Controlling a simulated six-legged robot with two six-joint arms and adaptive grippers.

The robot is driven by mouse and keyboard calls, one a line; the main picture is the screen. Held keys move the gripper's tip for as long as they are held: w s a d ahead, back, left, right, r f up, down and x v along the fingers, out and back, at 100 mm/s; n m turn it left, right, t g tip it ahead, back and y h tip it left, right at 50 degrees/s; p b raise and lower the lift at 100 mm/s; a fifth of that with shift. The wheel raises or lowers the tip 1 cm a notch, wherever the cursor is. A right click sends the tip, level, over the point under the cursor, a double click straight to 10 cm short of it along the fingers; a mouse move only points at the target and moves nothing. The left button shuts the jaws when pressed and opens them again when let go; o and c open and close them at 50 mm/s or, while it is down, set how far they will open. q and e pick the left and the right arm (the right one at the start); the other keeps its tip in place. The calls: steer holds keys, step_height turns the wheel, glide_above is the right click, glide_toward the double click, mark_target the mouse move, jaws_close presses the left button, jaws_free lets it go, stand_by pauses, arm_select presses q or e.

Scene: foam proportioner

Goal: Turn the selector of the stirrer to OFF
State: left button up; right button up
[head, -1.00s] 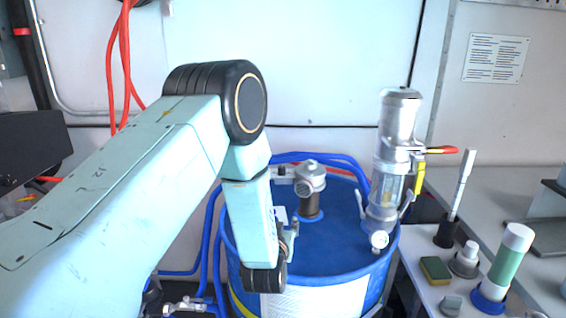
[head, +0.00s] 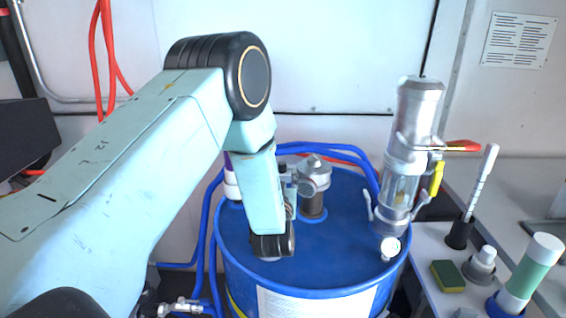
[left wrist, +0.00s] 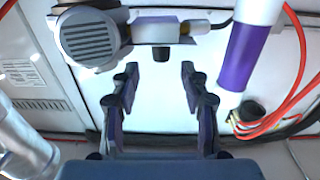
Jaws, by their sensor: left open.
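The stirrer (head: 314,176) stands on top of the blue drum, with a round grey motor housing. In the left wrist view its grilled motor (left wrist: 90,38) is at the upper left, joined to a pale box. A small black knob (left wrist: 161,54), apparently the selector, sticks out from this box; its setting cannot be read. My left gripper (left wrist: 160,82) is open and empty, its two fingers apart with the knob beyond the gap between them, not visibly touched. In the head view my left arm hides the stirrer's left side. My right gripper is not in view.
The blue drum (head: 350,225) carries a clear-bodied metal pump (head: 408,150) at right. A purple-and-white cylinder (left wrist: 242,55) is close on the right in the wrist view. Red hoses (left wrist: 300,60) hang nearby. A side bench holds a sponge (head: 447,275) and a green-and-white tube (head: 531,270).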

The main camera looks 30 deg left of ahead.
mark_target(282, 163)
arm_select(q)
steer(key=x, duration=0.6)
steer(key=shift+w+a+f+p, duration=0.1)
steer(key=shift+a+p, duration=0.2)
steer(key=shift+p, duration=0.1)
steer(key=shift+w, duration=0.2)
steer(key=shift+s+d+r, duration=0.3)
steer(key=shift+r, duration=0.15)
steer(key=shift+w+a+f, duration=0.1)
steer(key=shift+a+f, duration=0.1)
steer(key=shift+a, duration=0.1)
steer(key=shift+c, duration=0.6)
steer(key=shift+w+a+f, duration=0.1)
steer(key=shift+w+f, duration=0.15)
steer(key=shift+w, duration=0.05)
steer(key=shift+c, duration=1.3)
steer(key=shift+d+r, duration=0.15)
steer(key=shift+d, duration=0.05)
steer(key=c, duration=0.3)
steer(key=shift+s+r, duration=0.1)
jaws_close()
